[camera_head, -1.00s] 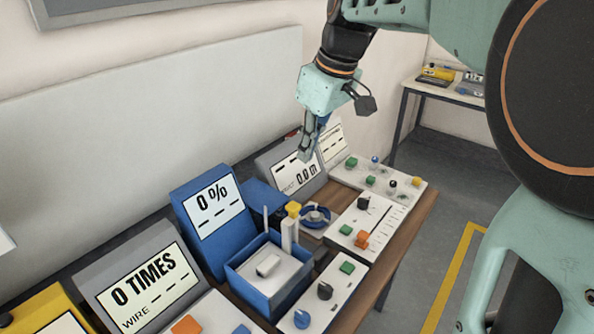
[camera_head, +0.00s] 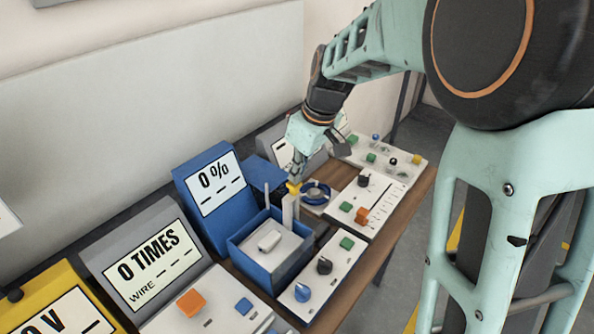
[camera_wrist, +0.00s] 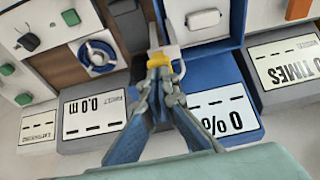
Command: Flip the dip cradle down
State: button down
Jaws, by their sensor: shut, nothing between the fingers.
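The dip station is an open blue box (camera_head: 258,290) with a pale inside and a small white block (camera_head: 269,241) in it. At its right rear stands a white upright post (camera_head: 288,208) with a yellow tip (camera_head: 293,189); I take this to be the cradle's arm, standing up. My gripper (camera_head: 296,180) points down right at the yellow tip, its fingers shut and empty. In the wrist view the fingertips (camera_wrist: 160,75) overlap or adjoin the yellow piece (camera_wrist: 163,58); whether they touch it I cannot tell.
A blue "0 %" display (camera_head: 213,185) stands behind the box. A panel with a green button and knobs (camera_head: 323,266) lies to its right. A blue ring (camera_head: 316,192) sits close behind the gripper. A "0 TIMES" display (camera_head: 148,262) stands left.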

aim_at(297, 195)
jog(key=shift+f, duration=0.1)
notch_tip(297, 195, down, 7)
jog(key=b, duration=0.5)
jog(key=shift+r+b, duration=0.2)
jog(key=shift+b, duration=0.1)
jog(key=shift+r+p, duration=0.45)
jog(key=shift+r, duration=0.05)
notch_tip(297, 195, up, 4)
jog(key=p, duration=0.3)
jog(key=shift+r, duration=0.15)
jog(key=b+v, duration=0.1)
jog(key=v, duration=0.8)
jog(key=shift+s+d, duration=0.1)
jog(key=shift+s, duration=0.05)
